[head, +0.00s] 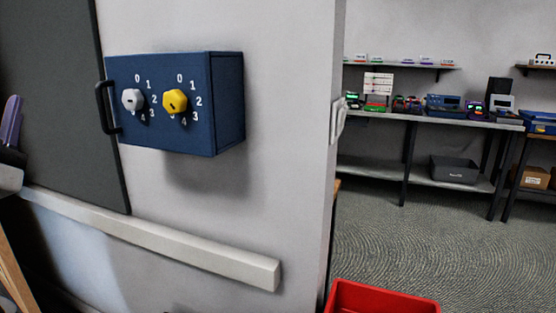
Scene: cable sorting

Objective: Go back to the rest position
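At the left edge, a purple finger-like piece on a dark and light grey body shows, cut off by the frame. It looks like part of my gripper (12,120). I cannot see both fingertips, so whether it is open, shut or holding anything does not show. It appears in front of a dark grey door or panel, apart from the blue box (228,105) on the wall. The box carries a white knob (132,99) and a yellow knob (174,101), each ringed by numbers.
A pale rail (200,252) runs low along the wall. A black handle (104,105) sits left of the box. A red bin (380,298) stands at the bottom. Beyond the wall's edge are open floor (430,250) and a shelf bench (410,117) with several devices.

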